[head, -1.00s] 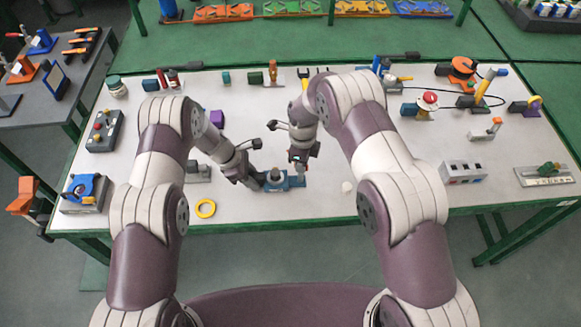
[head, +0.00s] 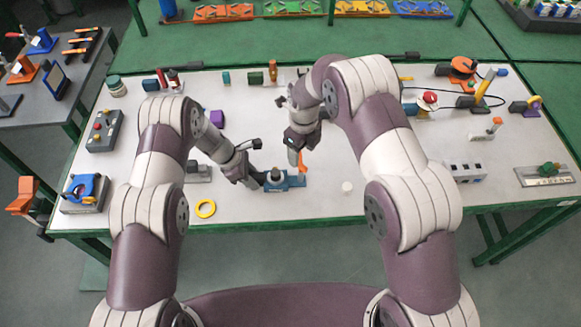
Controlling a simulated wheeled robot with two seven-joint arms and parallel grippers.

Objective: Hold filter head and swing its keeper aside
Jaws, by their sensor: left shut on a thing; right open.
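The filter head (head: 275,175) is a small dark grey cylinder on a blue base (head: 294,182) near the front middle of the table. My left gripper (head: 262,181) comes in from the left and is shut on the filter head; the fingertips are small and partly hidden. A thin orange piece (head: 303,164), which looks like the keeper, stands up at the right end of the blue base. My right gripper (head: 294,157) is open, pointing down just left of and above this piece. I cannot tell whether it touches it.
A purple block (head: 217,118) is behind my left forearm.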

